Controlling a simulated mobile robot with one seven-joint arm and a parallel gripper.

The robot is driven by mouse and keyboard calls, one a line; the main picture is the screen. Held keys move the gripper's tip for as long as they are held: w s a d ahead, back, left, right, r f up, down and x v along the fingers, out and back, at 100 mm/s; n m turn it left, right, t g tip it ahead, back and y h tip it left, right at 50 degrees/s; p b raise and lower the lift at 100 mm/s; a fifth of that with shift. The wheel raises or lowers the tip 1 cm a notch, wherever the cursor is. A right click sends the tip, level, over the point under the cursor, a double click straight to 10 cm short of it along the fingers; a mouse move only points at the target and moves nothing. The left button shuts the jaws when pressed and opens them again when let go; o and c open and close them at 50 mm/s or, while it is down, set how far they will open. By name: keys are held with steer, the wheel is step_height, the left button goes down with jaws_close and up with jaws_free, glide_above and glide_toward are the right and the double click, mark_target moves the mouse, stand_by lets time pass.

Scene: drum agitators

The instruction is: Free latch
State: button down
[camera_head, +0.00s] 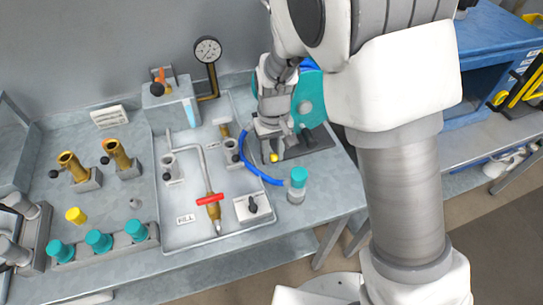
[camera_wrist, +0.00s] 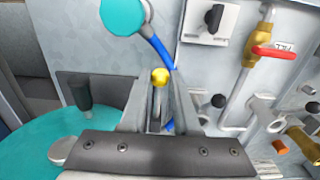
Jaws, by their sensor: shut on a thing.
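The latch (camera_wrist: 159,90) is a short lever with a yellow ball knob, seen between my gripper's fingers in the wrist view. The yellow knob also shows just below the fingertips in the head view (camera_head: 274,157). My gripper (camera_wrist: 160,105) points down and is shut on the latch lever, with a finger on each side and the knob sticking out past them. In the head view my gripper (camera_head: 270,140) is over the right part of the bench. The lower part of the lever is hidden by my gripper.
A blue hose (camera_head: 258,172) curves close by to a teal-capped fitting (camera_head: 298,178). A red-handled valve (camera_head: 210,198), a black-knobbed box (camera_head: 253,208) and a pressure gauge (camera_head: 208,50) are to the left. Bare bench lies at the front edge.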

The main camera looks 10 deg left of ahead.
steer(key=shift+w+a+r+p, duration=0.1)
steer(key=shift+r+p, duration=0.1)
steer(key=shift+r, duration=0.25)
steer(key=shift+w+a+r+p, duration=0.1)
steer(key=shift+r+p, duration=0.1)
steer(key=shift+r, duration=0.25)
steer(key=shift+w+a+r+p, duration=0.15)
steer(key=shift+w+r+p, duration=0.1)
steer(key=shift+r+p, duration=0.25)
steer(key=shift+w+a+r+p, duration=0.1)
steer(key=shift+w+r+p, duration=0.2)
steer(key=shift+r, duration=0.35)
steer(key=c, duration=0.6)
jaws_free()
steer(key=shift+s+f, duration=0.1)
steer(key=shift+c, duration=0.2)
step_height(320, 180, up, 9)
steer(key=p, duration=0.6)
